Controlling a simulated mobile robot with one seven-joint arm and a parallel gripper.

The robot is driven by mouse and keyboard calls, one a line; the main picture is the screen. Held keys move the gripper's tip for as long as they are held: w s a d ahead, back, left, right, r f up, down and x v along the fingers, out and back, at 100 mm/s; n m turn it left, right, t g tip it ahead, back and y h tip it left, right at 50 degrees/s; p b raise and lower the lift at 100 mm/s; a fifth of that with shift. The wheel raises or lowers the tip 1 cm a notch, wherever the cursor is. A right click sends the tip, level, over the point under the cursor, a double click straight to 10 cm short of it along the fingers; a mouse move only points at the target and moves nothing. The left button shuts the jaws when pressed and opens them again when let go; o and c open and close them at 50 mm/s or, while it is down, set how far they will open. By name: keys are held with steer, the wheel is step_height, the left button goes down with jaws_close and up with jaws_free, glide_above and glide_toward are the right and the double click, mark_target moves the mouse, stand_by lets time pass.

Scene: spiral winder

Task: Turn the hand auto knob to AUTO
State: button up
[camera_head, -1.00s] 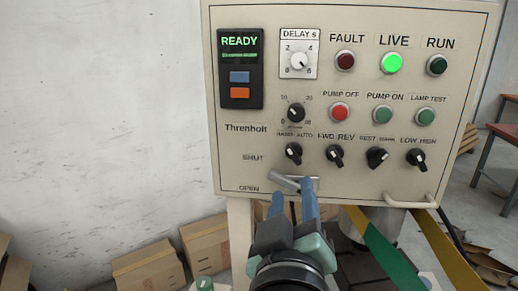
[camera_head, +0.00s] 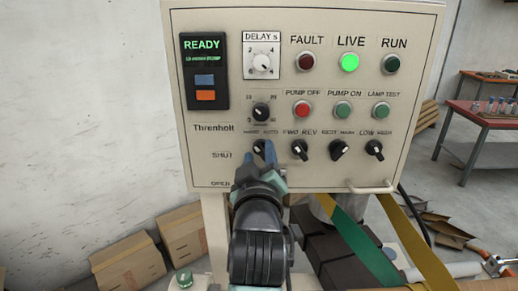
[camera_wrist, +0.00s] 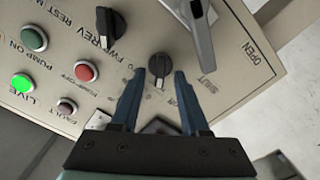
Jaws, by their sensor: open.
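The hand auto knob (camera_head: 259,146) is a small black rotary knob with a white mark, below the black dial (camera_head: 261,111) on the beige panel. In the head view my gripper (camera_head: 261,158) reaches up at the panel and partly covers it. In the wrist view the knob (camera_wrist: 159,67) lies between the two blue fingertips of my gripper (camera_wrist: 159,77), with a gap on each side. The jaws are open. The white mark points downward there, roughly towards the dial. Whether the fingers overlap the knob in depth cannot be told.
A grey lever (camera_wrist: 200,38) by SHUT and OPEN is close to my right finger in the wrist view. The black FWD REV knob (camera_head: 300,148) is beside the hand auto knob. A panel handle (camera_head: 371,187) sticks out lower right. Boxes (camera_head: 195,235) stand on the floor.

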steer(key=shift+w, duration=0.25)
jaws_close()
steer(key=shift+m, duration=0.3)
steer(key=m+b, duration=0.1)
steer(key=m, duration=0.5)
steer(key=shift+d+b, duration=0.15)
steer(key=shift+b, duration=0.25)
steer(key=m, duration=0.3)
steer(key=shift+d+m+b, duration=0.1)
steer(key=shift+m+b, duration=0.3)
steer(key=shift+d+m+b, duration=0.1)
steer(key=shift+m+b, duration=0.25)
steer(key=shift+m, duration=1.45)
